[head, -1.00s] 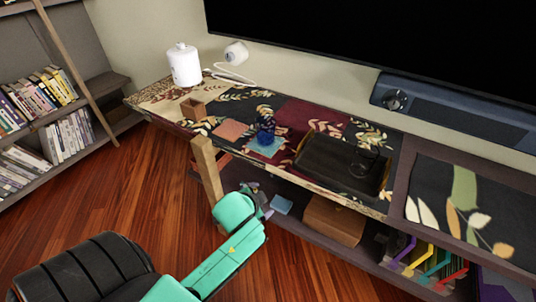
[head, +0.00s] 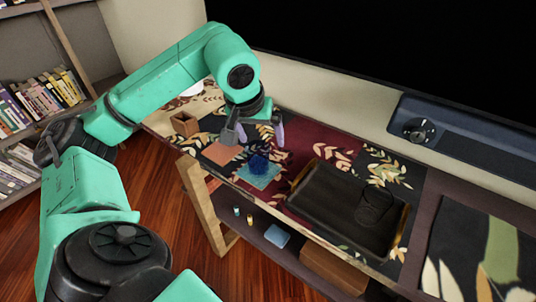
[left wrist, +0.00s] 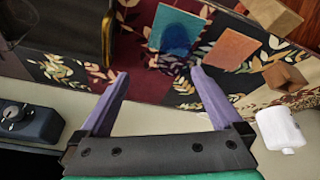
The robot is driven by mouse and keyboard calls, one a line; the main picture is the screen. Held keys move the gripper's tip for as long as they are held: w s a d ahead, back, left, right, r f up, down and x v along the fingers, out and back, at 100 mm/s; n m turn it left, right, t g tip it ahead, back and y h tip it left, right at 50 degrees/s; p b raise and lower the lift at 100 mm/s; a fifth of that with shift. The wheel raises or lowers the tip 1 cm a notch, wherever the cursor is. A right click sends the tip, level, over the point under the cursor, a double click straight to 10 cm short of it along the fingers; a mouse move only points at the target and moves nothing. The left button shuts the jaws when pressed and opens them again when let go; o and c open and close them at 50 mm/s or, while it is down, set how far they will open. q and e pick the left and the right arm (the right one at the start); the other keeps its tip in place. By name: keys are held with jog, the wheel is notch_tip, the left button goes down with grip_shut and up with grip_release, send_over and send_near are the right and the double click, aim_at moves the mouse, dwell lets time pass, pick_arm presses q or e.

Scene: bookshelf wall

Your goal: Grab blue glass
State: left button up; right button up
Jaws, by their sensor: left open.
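The blue glass (head: 258,165) stands on a light blue square mat (head: 262,178) on the patterned console top, left of the tray. In the left wrist view the blue glass (left wrist: 177,39) shows dark and round on its mat (left wrist: 163,22), beyond the fingertips. My left gripper (head: 254,142) is open and empty, above and just behind the glass from the head camera's side. Its two purple-grey fingers (left wrist: 159,73) are spread wide in the left wrist view. My right gripper is not in view.
A dark tray (head: 330,221) holding something round and dark lies right of the glass. An orange mat (head: 221,152) and a small wooden box (head: 185,123) are to the left. A soundbar (head: 460,146) and a large screen stand behind. A white canister (left wrist: 279,129) shows in the wrist view.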

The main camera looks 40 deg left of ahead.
aim_at(259, 158)
pick_arm(q)
jog(key=shift+y, duration=0.4)
jog(key=x, duration=0.4)
jog(key=a+b+x, duration=0.1)
jog(key=x, duration=0.4)
jog(key=s+a+b+x, duration=0.1)
jog(key=x, duration=0.4)
jog(key=shift+w+f, duration=0.1)
jog(key=c, duration=1.4)
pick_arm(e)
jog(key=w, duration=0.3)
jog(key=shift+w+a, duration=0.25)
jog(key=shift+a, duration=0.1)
